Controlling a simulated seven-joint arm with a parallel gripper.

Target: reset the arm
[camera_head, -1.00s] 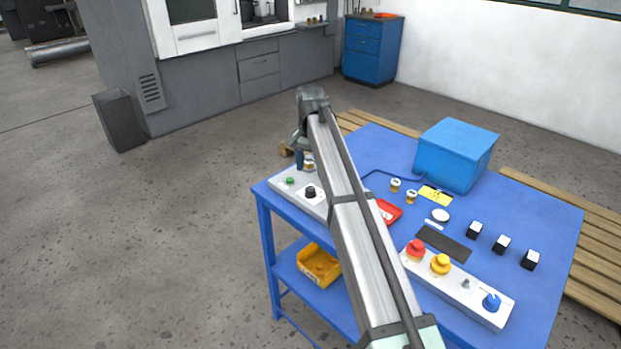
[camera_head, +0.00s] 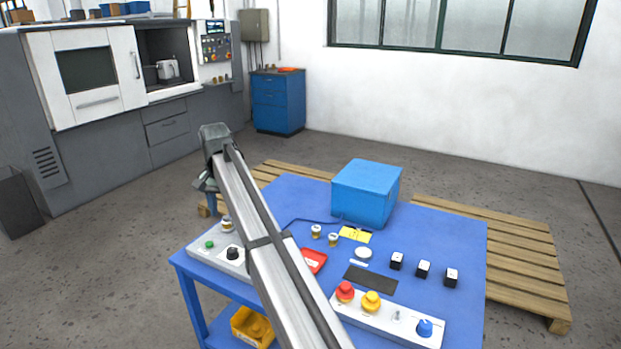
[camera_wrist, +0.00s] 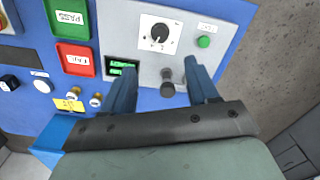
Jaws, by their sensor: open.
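My gripper (camera_head: 207,195) is over the far left corner of the blue table (camera_head: 450,232), beside a light grey panel (camera_head: 207,254) with a green button (camera_head: 209,244) and a black knob (camera_head: 232,253). My arm hides part of the gripper in the head view. In the wrist view my gripper (camera_wrist: 163,82) is open, with two blue fingers apart. A dark knob-like fitting (camera_wrist: 167,86) shows between the fingers; I cannot tell if they touch it. The panel (camera_wrist: 185,20) also shows there, with its dial (camera_wrist: 157,32) and lit display (camera_wrist: 121,68).
A blue box (camera_head: 366,192) stands at the table's back. A white panel (camera_head: 385,318) with red and yellow buttons, several black switches and two small brass-coloured fittings (camera_head: 325,236) are on the table. A yellow bin (camera_head: 252,327) sits below. A pallet (camera_head: 505,250) lies at right.

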